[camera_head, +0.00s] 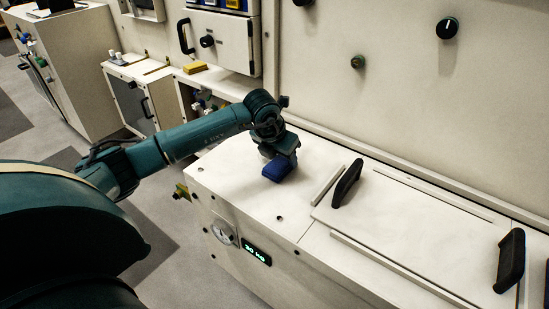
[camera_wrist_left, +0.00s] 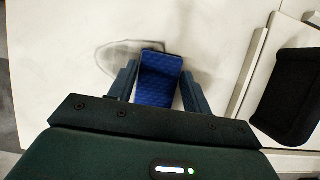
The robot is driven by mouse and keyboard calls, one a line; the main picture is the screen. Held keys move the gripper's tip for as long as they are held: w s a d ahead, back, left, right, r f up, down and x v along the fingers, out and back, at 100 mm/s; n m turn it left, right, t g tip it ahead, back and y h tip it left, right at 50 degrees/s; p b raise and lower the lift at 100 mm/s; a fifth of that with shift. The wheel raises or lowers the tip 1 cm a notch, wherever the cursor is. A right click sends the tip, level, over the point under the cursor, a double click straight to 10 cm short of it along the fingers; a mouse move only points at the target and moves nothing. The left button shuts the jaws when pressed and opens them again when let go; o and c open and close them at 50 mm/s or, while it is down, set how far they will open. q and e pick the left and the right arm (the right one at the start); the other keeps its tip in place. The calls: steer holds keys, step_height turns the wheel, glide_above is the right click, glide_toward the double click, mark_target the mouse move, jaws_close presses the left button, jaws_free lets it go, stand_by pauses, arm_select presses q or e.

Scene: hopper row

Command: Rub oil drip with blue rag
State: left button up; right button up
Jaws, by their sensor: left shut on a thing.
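My left gripper (camera_head: 281,157) points down at the pale counter top (camera_head: 236,180) and is shut on the blue rag (camera_head: 275,173). In the left wrist view the blue rag (camera_wrist_left: 156,82) sits between the two fingers, its far edge at or just above the surface; I cannot tell whether it touches. A faint grey outlined smear, likely the oil drip (camera_wrist_left: 106,52), shows beside and beyond the rag. Part of it is hidden by the rag and the gripper. In the head view I cannot make out the smear. My right gripper is not in view.
A sliding panel with black handles (camera_head: 346,184) (camera_head: 510,260) lies right of the gripper, bordered by a thin raised rail (camera_head: 327,187). A yellow block (camera_head: 195,68) lies on a shelf behind. A gauge (camera_head: 224,233) and green display (camera_head: 256,251) are on the front face.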

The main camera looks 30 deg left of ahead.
arm_select(q)
steer(key=shift+f, duration=0.1)
steer(key=shift+w+a+b, duration=0.1)
steer(key=shift+a+b, duration=0.3)
steer(key=shift+a, duration=1.85)
steer(key=shift+a, duration=0.1)
steer(key=shift+w+a+b, duration=0.15)
steer(key=shift+a+b, duration=0.15)
steer(key=shift+a, duration=1.25)
steer(key=shift+d, duration=0.1)
steer(key=d+p, duration=0.1)
steer(key=d, duration=0.3)
steer(key=shift+s, duration=0.2)
steer(key=shift+d, duration=0.25)
